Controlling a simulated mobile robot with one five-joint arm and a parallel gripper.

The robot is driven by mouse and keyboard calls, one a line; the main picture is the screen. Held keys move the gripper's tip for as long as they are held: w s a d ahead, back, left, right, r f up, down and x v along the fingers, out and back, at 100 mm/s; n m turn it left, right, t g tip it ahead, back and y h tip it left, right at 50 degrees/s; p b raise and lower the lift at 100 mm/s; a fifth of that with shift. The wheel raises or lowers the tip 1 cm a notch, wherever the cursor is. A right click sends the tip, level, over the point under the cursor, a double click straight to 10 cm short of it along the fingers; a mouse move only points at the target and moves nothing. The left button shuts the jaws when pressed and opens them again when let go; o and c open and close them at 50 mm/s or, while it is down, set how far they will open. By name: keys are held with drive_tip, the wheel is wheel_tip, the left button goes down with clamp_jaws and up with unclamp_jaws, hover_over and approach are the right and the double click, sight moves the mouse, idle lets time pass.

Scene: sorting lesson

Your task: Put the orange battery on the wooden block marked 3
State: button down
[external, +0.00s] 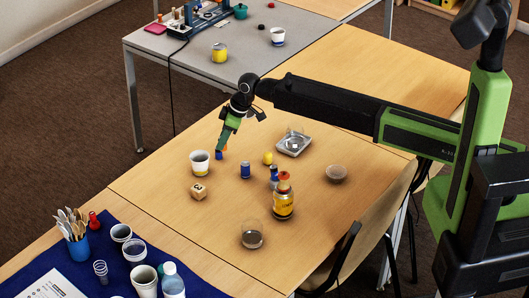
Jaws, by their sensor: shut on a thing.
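My gripper (222,146) points down over the wooden table, above and right of a white cup. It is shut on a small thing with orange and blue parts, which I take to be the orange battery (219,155). The fingers hide part of it, and I cannot tell whether its lower end touches the table. The wooden block (198,192) sits on the table below and left of my gripper, apart from it. It has a dark mark on a pale face, too small to read surely. Its top is bare.
A blue cylinder (245,170), a yellow ball (267,158), a bottle (283,200), a metal tray (293,145) and glass dishes stand to the right. A blue cloth (75,261) with several cups lies lower left.

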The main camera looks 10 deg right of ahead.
drive_tip(key=s+a+f+b, duration=0.2)
drive_tip(key=a, duration=0.1)
drive_tip(key=s+a+f+b, duration=0.1)
drive_tip(key=a+f+b, duration=0.1)
drive_tip(key=a, duration=0.1)
drive_tip(key=s+a+f+b, duration=0.2)
drive_tip(key=a, duration=0.1)
drive_tip(key=shift+s+a+f, duration=0.3)
drive_tip(key=shift+f, duration=0.05)
wheel_tip(320, 180, down, 4)
drive_tip(key=b, duration=0.4)
drive_tip(key=shift+f, duration=0.2)
drive_tip(key=c, duration=1.2)
unclamp_jaws()
drive_tip(key=shift+r, duration=0.1)
drive_tip(key=shift+r, duration=0.1)
drive_tip(key=shift+r, duration=0.2)
drive_tip(key=p+v, duration=1.1)
drive_tip(key=shift+d+r, duration=0.25)
drive_tip(key=shift+r, duration=0.05)
